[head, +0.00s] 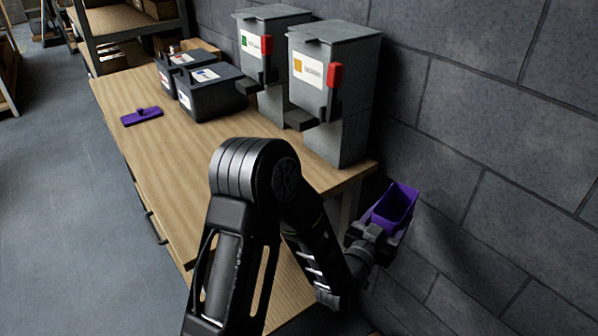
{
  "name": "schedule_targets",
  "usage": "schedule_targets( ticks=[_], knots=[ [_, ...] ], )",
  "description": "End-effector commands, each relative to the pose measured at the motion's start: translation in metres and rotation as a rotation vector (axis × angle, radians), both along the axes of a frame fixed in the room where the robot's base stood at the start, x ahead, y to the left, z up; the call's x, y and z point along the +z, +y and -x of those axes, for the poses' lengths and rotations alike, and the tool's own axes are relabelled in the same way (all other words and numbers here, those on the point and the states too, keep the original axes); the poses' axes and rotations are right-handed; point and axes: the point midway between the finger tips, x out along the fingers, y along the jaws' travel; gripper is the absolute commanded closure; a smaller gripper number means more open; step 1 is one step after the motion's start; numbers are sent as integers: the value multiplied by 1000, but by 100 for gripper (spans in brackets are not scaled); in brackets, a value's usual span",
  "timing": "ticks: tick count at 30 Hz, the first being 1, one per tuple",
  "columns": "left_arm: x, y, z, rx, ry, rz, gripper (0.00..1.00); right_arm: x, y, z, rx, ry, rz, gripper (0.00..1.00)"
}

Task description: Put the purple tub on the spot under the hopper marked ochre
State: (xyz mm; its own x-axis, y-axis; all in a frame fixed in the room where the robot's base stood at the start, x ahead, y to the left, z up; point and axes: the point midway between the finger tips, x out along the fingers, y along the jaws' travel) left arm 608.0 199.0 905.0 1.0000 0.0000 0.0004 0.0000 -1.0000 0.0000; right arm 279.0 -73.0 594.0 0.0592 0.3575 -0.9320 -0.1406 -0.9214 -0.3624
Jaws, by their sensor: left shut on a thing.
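The purple tub (397,203) is in my left gripper (379,228), at the right of the head view. The tub is open at the top, tilted, and held out past the bench's right end near the grey wall. My left gripper is shut on it. The hopper with the ochre label (333,75) is the nearer of two grey hoppers on the bench. It has a red handle and a dark spout at its front. I cannot make out a marked spot under it. My right gripper is not in view.
The hopper with the green label (272,50) stands behind the ochre one. Two dark bins (212,92) with labels are left of the hoppers. A flat purple piece (142,115) lies on the wooden bench (165,150). The block wall (480,120) runs close along the right.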

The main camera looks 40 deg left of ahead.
Motion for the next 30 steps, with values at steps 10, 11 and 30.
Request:
schedule_targets(
  ticks=[10,11,30],
  knots=[
    [5,7,-2,34,-4,0,83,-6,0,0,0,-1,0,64],
    [7,10,-3,51,-6,0,83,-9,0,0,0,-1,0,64],
    [59,149,68,855,-1,1,83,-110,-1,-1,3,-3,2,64]
  ],
)
